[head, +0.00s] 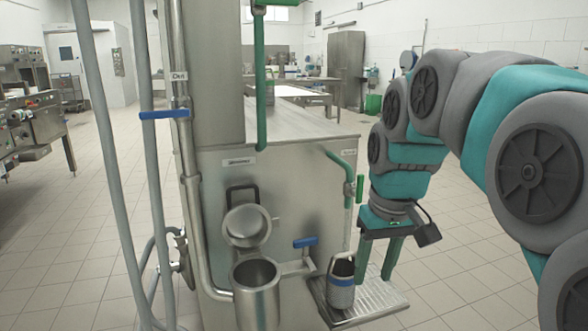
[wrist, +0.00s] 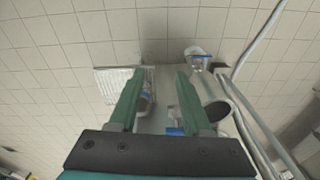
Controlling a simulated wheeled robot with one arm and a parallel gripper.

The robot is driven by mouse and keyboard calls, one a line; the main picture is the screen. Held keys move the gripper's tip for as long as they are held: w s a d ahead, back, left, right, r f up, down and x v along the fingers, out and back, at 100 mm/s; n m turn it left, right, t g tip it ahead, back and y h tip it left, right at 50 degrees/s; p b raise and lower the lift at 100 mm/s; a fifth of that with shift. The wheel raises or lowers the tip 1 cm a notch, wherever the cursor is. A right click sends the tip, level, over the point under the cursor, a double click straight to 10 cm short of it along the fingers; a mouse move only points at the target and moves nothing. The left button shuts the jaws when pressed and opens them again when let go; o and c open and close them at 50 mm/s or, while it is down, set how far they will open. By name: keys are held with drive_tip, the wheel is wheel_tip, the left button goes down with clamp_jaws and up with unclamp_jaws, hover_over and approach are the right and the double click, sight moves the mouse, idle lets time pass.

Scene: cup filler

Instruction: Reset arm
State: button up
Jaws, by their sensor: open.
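My gripper (head: 376,262) hangs from my arm at the right of the head view, fingers pointing down. Its two green fingers are apart and nothing is between them. In the wrist view my gripper (wrist: 157,104) also shows open, with its fingers spread. A metal cup with a dark band (head: 341,284) stands upright on the ribbed drip tray (head: 385,301), to the left of my gripper and apart from it. In the wrist view the cup (wrist: 147,100) is partly hidden behind the left finger.
The steel filler machine (head: 290,190) stands just left of my gripper, with a blue-handled tap (head: 305,242), a green lever (head: 360,189) and an open metal cylinder (head: 256,283). Grey pipes (head: 105,140) rise at the left. The tiled floor (head: 470,270) at the right is clear.

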drive_tip(key=s+f+m+g, duration=0.1)
drive_tip(key=s+f, duration=0.7)
drive_tip(key=s, duration=0.3)
drive_tip(key=s+d+f+m+g, duration=0.1)
drive_tip(key=s+f, duration=0.8)
drive_tip(key=s, duration=0.3)
drive_tip(key=shift+s+d+f+g+h, duration=0.15)
drive_tip(key=shift+d+g+h, duration=0.15)
drive_tip(key=shift+g, duration=0.1)
